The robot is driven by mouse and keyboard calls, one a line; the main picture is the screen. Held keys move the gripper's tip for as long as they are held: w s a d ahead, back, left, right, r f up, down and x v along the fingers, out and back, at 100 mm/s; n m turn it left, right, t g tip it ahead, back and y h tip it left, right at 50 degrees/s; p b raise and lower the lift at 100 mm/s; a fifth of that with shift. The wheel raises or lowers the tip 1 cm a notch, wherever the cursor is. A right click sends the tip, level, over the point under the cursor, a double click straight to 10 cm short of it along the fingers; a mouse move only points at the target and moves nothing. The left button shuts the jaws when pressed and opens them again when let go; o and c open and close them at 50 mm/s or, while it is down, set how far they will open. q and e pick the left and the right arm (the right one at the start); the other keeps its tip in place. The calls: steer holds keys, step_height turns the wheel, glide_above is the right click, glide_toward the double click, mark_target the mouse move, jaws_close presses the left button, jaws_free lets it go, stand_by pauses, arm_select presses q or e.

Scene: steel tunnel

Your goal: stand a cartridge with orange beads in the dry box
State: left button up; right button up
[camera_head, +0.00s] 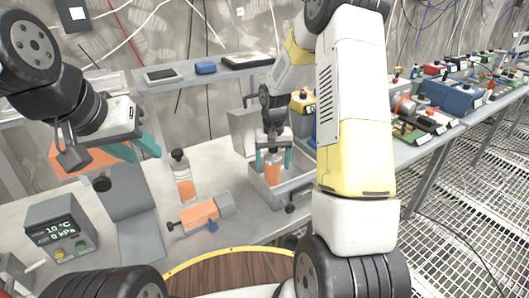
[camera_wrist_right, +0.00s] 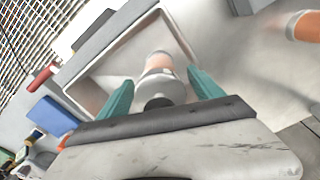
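A clear cartridge with orange beads (camera_head: 272,182) stands in the open grey dry box (camera_head: 303,187), at the middle of the bench. In the right wrist view the cartridge (camera_wrist_right: 160,66) is seen from its dark-capped end, inside the pale-rimmed box (camera_wrist_right: 88,104). My right gripper (camera_head: 273,160) is around the cartridge's upper part. Its teal fingers are spread, with a gap to the cartridge on each side. A second cartridge with orange beads (camera_head: 184,180) stands upright on the bench, left of the box.
An orange and grey device (camera_head: 200,215) lies in front of the second cartridge. A display unit (camera_head: 60,231) reading 10 °C and 0 kPa stands at the left, near a grey panel (camera_head: 138,222). Boxes and tools crowd the right bench. A round wooden top (camera_head: 235,275) is in front.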

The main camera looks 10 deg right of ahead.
step_height(320, 180, up, 12)
steer(key=s+r+t, duration=0.2)
steer(key=s+r, duration=0.7)
steer(key=r, duration=0.1)
steer(key=s+a+r+t+y, duration=0.1)
steer(key=s+r+t, duration=0.1)
steer(key=s, duration=0.5)
steer(key=s+a+r+n+t+y, duration=0.1)
steer(key=s+r+t, duration=0.1)
steer(key=s, duration=0.6)
steer(key=shift+s, duration=0.15)
